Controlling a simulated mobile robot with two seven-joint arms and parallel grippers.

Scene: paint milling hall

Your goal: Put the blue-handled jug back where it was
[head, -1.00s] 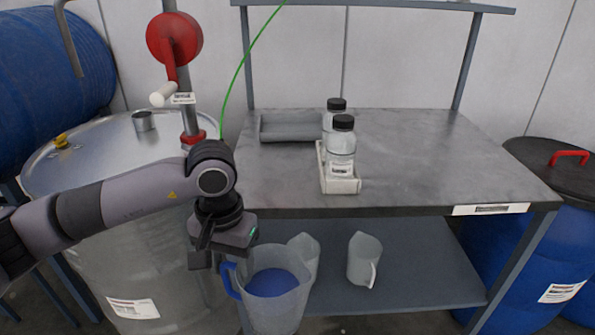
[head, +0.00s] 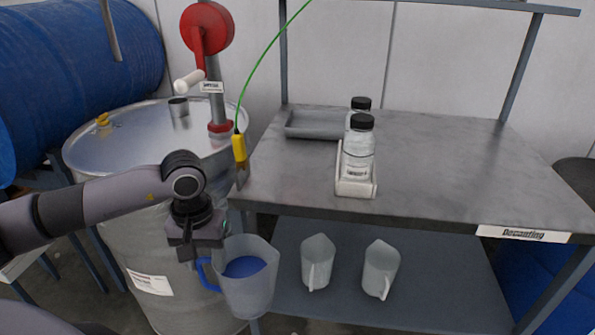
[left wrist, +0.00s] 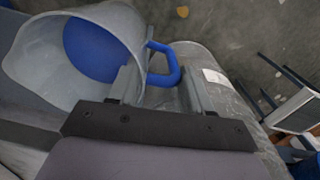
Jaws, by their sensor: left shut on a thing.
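The blue-handled jug (head: 247,294) is translucent grey with blue liquid in it. It hangs roughly upright in front of the lower shelf's left end, beside the steel drum. My left gripper (head: 205,259) is shut on its blue handle. The left wrist view shows the jug (left wrist: 30,48) at upper left and the handle (left wrist: 174,69) between the fingers (left wrist: 160,88). The jug's base is low in the head view; I cannot tell whether it touches anything. My right gripper is not in view.
Two pale jugs (head: 317,265) (head: 381,272) stand on the lower shelf (head: 440,285), with free room to their right. The steel worktop (head: 440,170) above holds bottles in a white holder (head: 356,188) and a grey tray (head: 312,124).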

